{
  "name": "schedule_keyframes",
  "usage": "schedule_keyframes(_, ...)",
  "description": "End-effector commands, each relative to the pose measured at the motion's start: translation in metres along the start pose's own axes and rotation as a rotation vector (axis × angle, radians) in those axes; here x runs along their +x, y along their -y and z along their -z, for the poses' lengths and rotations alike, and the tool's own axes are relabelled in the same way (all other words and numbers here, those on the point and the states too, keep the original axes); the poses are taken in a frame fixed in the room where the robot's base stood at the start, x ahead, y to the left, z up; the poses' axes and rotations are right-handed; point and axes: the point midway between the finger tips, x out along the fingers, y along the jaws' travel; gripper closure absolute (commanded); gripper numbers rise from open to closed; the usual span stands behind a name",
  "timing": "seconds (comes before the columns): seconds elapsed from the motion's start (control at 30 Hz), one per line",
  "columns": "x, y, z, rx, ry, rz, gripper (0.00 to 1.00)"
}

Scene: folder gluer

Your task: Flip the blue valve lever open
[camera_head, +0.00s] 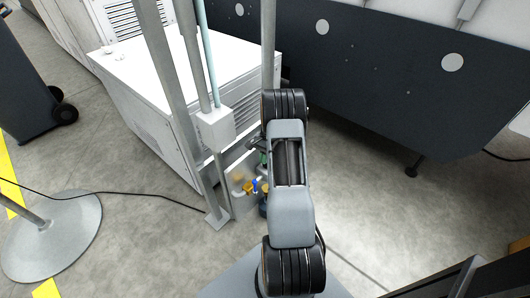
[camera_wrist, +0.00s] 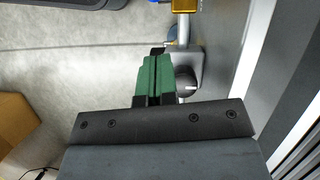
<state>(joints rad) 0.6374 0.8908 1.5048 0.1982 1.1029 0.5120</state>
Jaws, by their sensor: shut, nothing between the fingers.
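In the head view my arm largely hides the gripper.
A white machine cabinet (camera_head: 150,85) and upright posts stand left of my arm. A round-based stand (camera_head: 60,236) is at lower left, with a thin cable on the floor. A large dark machine panel (camera_head: 390,80) fills the right. Open floor lies below it.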

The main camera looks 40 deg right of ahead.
Motion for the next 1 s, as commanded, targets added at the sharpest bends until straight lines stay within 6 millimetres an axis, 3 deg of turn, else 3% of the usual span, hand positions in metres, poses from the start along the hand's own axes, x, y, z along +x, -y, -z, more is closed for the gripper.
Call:
schedule_keyframes(0.2,0.039,0.0,-0.001,-0.001,0.0,-0.001,1.0)
schedule_keyframes(0.4,0.054,0.0,-0.019,-0.001,-0.001,0.0,1.0)
schedule_keyframes(1.0,0.062,0.0,-0.028,-0.001,-0.001,0.0,1.0)
